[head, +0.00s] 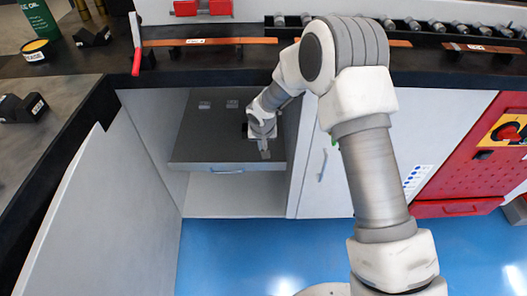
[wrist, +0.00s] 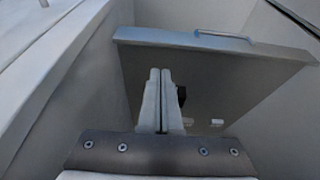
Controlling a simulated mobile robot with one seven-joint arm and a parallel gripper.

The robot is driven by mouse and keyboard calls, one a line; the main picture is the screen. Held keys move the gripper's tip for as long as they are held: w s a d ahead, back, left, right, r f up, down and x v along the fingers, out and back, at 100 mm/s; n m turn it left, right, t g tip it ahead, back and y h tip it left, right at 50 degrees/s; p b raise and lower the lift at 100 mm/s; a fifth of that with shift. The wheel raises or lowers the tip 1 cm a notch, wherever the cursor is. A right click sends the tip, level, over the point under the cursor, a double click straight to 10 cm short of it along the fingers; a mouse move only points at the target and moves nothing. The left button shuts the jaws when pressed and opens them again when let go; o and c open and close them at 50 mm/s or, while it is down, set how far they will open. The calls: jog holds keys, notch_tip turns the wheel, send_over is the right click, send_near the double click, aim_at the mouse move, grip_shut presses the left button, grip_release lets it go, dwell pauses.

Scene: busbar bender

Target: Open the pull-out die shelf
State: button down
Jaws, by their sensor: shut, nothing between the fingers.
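The grey pull-out die shelf (head: 205,130) is inside an open cabinet below the worktop in the head view. Its front edge carries a blue-grey bar handle (head: 226,171); how far the shelf stands out is hard to tell. My gripper (head: 265,152) is over the right part of the shelf, behind the front edge and right of the handle. In the wrist view my gripper (wrist: 160,72) has its two fingers together and empty. There the shelf (wrist: 240,85) lies beyond them, with its handle (wrist: 225,36) at the top, apart from the fingers.
Small pale blocks (head: 232,104) sit on the shelf's rear. The cabinet door (head: 105,210) stands open at the left. A closed door (head: 322,165) is right of the opening. The dark worktop (head: 215,58) runs above. Blue floor (head: 240,255) in front is clear.

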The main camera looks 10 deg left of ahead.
jog(key=b+x, duration=0.2)
jog(key=x, duration=0.7)
jog(key=shift+w+f, duration=0.15)
jog(key=shift+f, duration=0.15)
jog(key=shift+d+b, duration=0.1)
jog(key=shift+b, duration=0.2)
